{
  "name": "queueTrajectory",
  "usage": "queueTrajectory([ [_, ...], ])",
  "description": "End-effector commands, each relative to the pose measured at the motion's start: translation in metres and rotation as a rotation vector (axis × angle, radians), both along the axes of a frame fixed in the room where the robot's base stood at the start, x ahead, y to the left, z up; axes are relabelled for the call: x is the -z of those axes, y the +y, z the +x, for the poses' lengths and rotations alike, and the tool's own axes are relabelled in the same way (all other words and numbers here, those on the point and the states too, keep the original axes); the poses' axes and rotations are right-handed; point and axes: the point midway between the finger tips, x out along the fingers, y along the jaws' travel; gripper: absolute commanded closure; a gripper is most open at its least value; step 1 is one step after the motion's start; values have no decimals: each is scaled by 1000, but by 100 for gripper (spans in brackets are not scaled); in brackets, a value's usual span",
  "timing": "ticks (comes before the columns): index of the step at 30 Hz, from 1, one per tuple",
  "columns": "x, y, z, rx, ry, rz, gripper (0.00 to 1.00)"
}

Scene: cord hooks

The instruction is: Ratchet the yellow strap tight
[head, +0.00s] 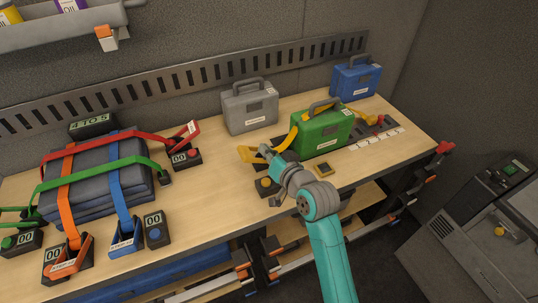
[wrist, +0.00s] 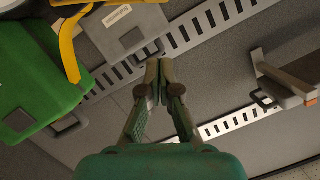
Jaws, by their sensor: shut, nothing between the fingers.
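The yellow strap (head: 292,136) runs over the left part of the green case (head: 325,131) on the bench. A yellow ratchet handle (head: 250,154) sticks out to the left of the case, right beside my gripper (head: 264,151). A dark box with a yellow button (head: 267,186) sits just in front. In the wrist view my gripper (wrist: 158,78) is shut and empty. The yellow strap (wrist: 69,48) and green case (wrist: 35,78) show at its left; I cannot tell whether the gripper touches the handle.
Red, green, orange and blue straps cross a grey stack (head: 95,180) at left, with their ratchets and counters. A grey case (head: 250,106) and a blue case (head: 356,78) stand behind. The bench (head: 215,180) between stack and green case is mostly clear.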

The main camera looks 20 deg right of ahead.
Motion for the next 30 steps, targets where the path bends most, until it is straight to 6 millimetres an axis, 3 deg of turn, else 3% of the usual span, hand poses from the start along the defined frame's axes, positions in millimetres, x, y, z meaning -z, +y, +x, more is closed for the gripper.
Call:
queueTrajectory([
  [9,12,7,58,-1,-1,-1,100],
  [18,44,23,57,0,2,0,100],
  [30,48,26,57,0,0,-1,100],
])
